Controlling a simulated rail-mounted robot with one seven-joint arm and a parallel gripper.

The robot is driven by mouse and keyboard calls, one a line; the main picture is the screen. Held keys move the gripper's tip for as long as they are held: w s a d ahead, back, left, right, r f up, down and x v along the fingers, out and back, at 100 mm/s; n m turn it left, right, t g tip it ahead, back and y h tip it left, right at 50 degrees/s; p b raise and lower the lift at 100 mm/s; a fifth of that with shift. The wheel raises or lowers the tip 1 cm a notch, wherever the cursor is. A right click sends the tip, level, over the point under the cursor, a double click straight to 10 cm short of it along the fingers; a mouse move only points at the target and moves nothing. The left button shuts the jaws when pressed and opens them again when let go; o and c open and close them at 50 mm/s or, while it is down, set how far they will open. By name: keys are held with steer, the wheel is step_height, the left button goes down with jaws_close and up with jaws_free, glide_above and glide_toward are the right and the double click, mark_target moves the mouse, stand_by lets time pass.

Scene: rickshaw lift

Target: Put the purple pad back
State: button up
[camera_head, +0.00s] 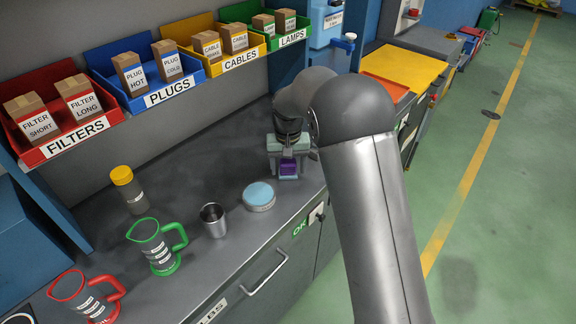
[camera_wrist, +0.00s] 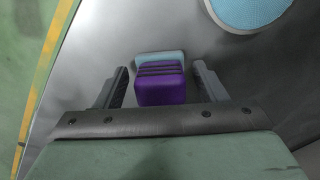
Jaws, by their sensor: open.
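The purple pad (camera_head: 289,168) is a small block on the grey bench top at the right front, below my gripper. In the wrist view the purple pad (camera_wrist: 161,85) has dark ridges on top and a pale blue part along its far edge. My gripper (camera_wrist: 160,80) is open, with one finger on each side of the pad and gaps showing between. In the head view my gripper (camera_head: 288,160) points down over the pad and partly hides it. I cannot tell whether the pad touches the bench directly.
A round blue-topped tin (camera_head: 259,196), a metal cup (camera_head: 213,220), a green jug (camera_head: 158,246), a red jug (camera_head: 88,297) and a yellow-capped jar (camera_head: 128,189) stand on the bench (camera_head: 185,185). Labelled bins, including the blue one (camera_head: 140,97), line the back. The bench's front edge is close.

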mark_target(288, 162)
step_height(288, 162, up, 12)
steer(key=b, duration=0.1)
steer(key=shift+r, duration=0.15)
steer(key=s+d+r, duration=0.2)
steer(key=s+d, duration=1)
steer(key=s, duration=0.5)
steer(key=s+d+f, duration=0.2)
steer(key=s+f, duration=0.1)
steer(key=s, duration=0.5)
steer(key=s+d+f+m, duration=0.1)
steer(key=s+d+f, duration=0.1)
steer(key=s, duration=0.6)
steer(key=shift+s+d+f+t, duration=0.3)
steer(key=shift+d+f, duration=0.1)
steer(key=shift+f, duration=0.25)
